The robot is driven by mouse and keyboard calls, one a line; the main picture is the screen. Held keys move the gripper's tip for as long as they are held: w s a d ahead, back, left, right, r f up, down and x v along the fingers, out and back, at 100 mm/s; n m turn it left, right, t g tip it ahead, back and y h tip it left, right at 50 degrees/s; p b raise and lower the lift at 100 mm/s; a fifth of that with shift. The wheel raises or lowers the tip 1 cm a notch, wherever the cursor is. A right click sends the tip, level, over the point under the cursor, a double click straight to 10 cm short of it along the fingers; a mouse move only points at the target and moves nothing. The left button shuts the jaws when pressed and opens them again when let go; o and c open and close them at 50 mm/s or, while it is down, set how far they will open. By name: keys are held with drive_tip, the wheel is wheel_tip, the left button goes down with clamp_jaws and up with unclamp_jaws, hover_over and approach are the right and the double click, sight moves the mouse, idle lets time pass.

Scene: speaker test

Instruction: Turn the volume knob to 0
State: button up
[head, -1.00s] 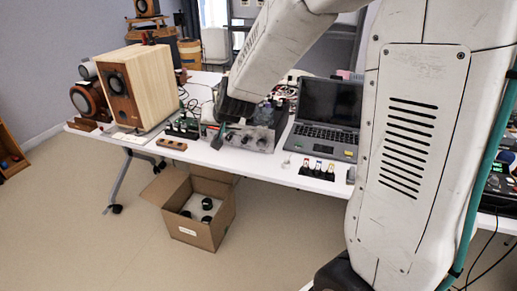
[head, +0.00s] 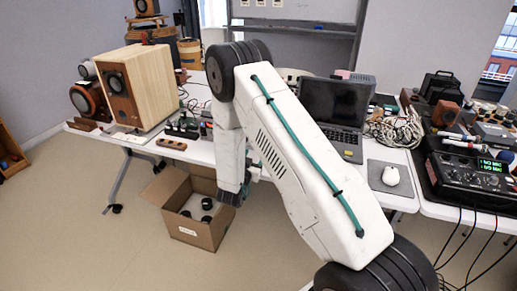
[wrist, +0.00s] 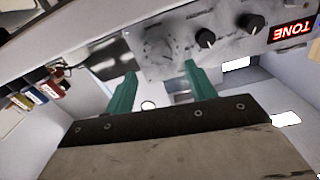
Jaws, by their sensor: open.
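In the wrist view, the grey front panel (wrist: 185,20) of the amplifier shows upside down. On it is a large pale round knob (wrist: 159,46), likely the volume knob; its pointer and marks are too blurred to read. My gripper (wrist: 160,69) is open, its two teal fingers apart and empty. In the picture the fingertips lie below the large knob, one towards each side, and do not appear to touch it. In the head view my arm hides the amplifier, and my gripper end (head: 244,190) hangs low at the table's front edge.
Two small black knobs (wrist: 205,38) and (wrist: 250,22) sit beside the large knob, near a red TONE label (wrist: 291,31). Coloured connectors (wrist: 40,92) are at the left. In the head view a laptop (head: 335,105) stands right of my arm; an open cardboard box (head: 190,230) is on the floor.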

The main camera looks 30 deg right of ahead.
drive_tip(key=x, duration=0.7)
drive_tip(key=shift+s, duration=0.1)
drive_tip(key=c, duration=1)
